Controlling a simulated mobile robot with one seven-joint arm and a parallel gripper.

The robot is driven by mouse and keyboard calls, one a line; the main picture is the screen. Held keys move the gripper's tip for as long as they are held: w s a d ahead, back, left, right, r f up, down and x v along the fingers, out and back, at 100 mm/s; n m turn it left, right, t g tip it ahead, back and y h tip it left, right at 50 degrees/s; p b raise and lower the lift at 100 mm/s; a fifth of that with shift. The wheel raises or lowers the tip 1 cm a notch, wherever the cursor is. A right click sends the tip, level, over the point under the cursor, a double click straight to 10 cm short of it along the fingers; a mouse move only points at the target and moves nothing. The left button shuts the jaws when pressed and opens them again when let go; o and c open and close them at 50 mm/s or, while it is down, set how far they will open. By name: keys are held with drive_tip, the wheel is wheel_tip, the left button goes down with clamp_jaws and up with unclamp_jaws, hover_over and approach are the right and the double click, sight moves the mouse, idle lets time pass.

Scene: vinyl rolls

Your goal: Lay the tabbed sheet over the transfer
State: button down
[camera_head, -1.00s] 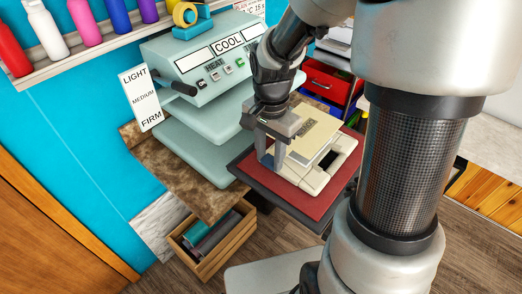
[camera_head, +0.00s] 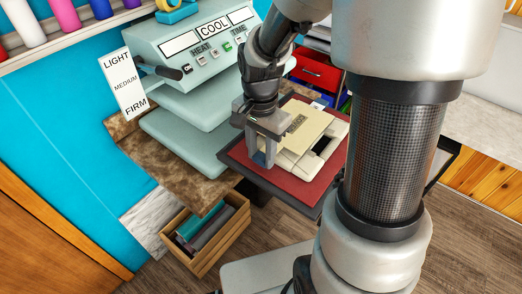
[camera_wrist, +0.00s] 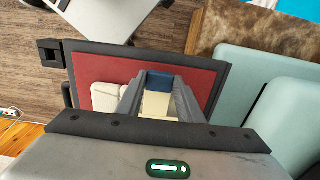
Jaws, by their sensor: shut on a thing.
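My gripper (camera_head: 262,150) is shut on the blue tab at the near left edge of the tabbed sheet (camera_head: 303,124), which is cream with faint lettering. The sheet is roughly level, low over a pale folded item (camera_head: 336,134) on the red pad (camera_head: 235,157). A dark patch (camera_head: 322,145) shows on the pale item beyond the sheet's right edge; I cannot tell whether it is the transfer. I cannot tell whether the sheet touches what is under it. In the wrist view, the blue tab (camera_wrist: 160,81) is between my fingers, with part of the sheet behind.
A pale green heat press (camera_head: 195,60) reading COOL stands left of the red pad, with a LIGHT/MEDIUM/FIRM sign (camera_head: 124,84). A wooden crate of rolls (camera_head: 194,269) is on the floor below. Red drawers (camera_head: 317,71) stand behind.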

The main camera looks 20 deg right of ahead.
drive_tip(key=shift+f, duration=0.55)
drive_tip(key=c, duration=1.2)
unclamp_jaws()
drive_tip(key=shift+o, duration=0.2)
wheel_tip(320, 180, up, 18)
drive_tip(key=p, duration=0.1)
drive_tip(key=shift+f, duration=0.25)
drive_tip(key=s+r+n+t+p, duration=0.4)
drive_tip(key=s+r+n+t, duration=0.1)
drive_tip(key=s+n, duration=0.5)
drive_tip(key=shift+s+r+n+t, duration=0.35)
drive_tip(key=shift+s+r, duration=0.25)
drive_tip(key=shift+s, duration=0.25)
